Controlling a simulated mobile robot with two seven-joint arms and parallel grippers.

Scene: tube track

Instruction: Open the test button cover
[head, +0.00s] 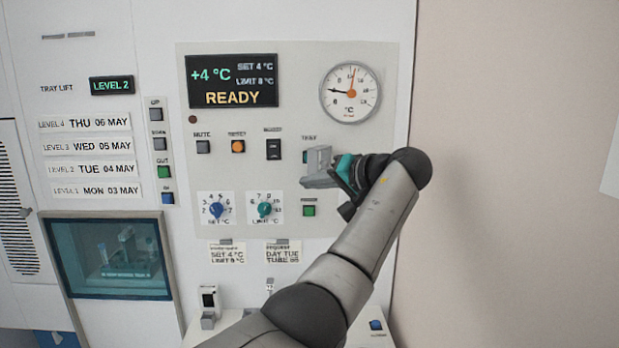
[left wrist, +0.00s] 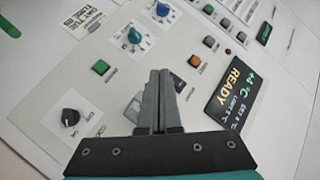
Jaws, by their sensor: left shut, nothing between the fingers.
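The test button cover (head: 318,157) is a small grey piece under the TEST label on the white control panel, right of the black switch. My left gripper (head: 306,183) is shut and empty, its grey fingers at the cover's lower edge in the head view. Whether they touch it I cannot tell. In the left wrist view the shut fingers (left wrist: 160,76) reach towards the panel, and a grey piece (left wrist: 134,108), likely the cover, shows partly hidden beside them. How far the cover stands open is not clear. My right gripper is not in view.
A green button (head: 309,211) sits just below the gripper. The orange button (head: 238,147), black switch (head: 273,149) and two knobs (head: 265,209) are to the left. A round gauge (head: 350,92) is above. A black knob (left wrist: 70,116) shows in the wrist view. The wall at right is bare.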

